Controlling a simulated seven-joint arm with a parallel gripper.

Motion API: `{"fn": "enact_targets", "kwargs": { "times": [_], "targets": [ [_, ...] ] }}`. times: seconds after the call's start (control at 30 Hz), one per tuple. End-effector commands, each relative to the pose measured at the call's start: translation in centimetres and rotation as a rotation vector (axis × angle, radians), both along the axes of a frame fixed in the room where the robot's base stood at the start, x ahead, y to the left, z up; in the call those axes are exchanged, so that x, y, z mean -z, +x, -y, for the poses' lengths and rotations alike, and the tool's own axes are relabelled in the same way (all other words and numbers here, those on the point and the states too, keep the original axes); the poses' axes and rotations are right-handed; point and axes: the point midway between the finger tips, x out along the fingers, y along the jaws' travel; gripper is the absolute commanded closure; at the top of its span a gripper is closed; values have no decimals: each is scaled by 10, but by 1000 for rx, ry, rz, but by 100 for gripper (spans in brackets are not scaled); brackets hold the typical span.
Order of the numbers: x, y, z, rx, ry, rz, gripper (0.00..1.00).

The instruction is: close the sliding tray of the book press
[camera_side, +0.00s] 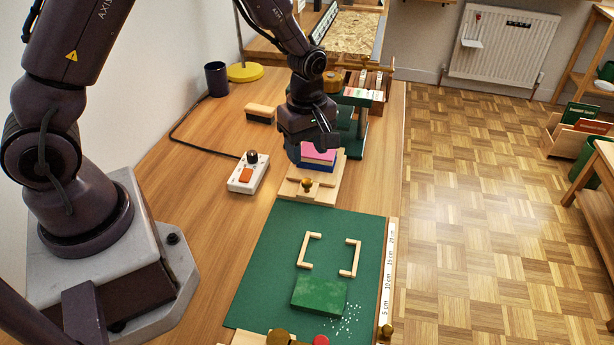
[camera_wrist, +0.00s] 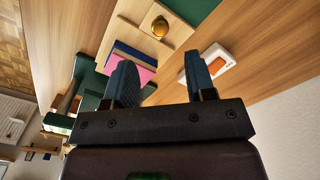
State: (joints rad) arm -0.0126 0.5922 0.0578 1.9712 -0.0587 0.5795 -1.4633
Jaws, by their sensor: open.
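The book press (camera_side: 358,137) is a dark green frame at the back of the bench. Its pale wooden sliding tray (camera_side: 328,184) sticks out toward the green mat, with a brass knob (camera_side: 307,184) on its front. A pink book on a blue book (camera_side: 318,159) lies on the tray. My gripper (camera_side: 309,147) hangs over the tray by the books and hides part of them and the press. In the wrist view my open gripper (camera_wrist: 164,80) has nothing between its fingers; the tray (camera_wrist: 128,17), knob (camera_wrist: 160,27) and books (camera_wrist: 132,57) show beyond it.
A white control box (camera_side: 248,174) with an orange button stands left of the tray. A brush (camera_side: 260,113) and dark mug (camera_side: 216,79) are farther back. The green mat (camera_side: 270,255) in front bears wooden corner pieces and a green book (camera_side: 319,296).

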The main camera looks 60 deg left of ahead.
Motion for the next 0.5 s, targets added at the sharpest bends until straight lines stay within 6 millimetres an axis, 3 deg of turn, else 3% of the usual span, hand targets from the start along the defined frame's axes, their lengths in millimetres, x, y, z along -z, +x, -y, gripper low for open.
{"fn": "enact_targets", "kwargs": {
  "times": [0.2, 0.5],
  "targets": [
    [47, -1, 0, 0, 0, -5, 50],
    [77, 0, 0, 3, 0, -1, 50]
  ]
}}
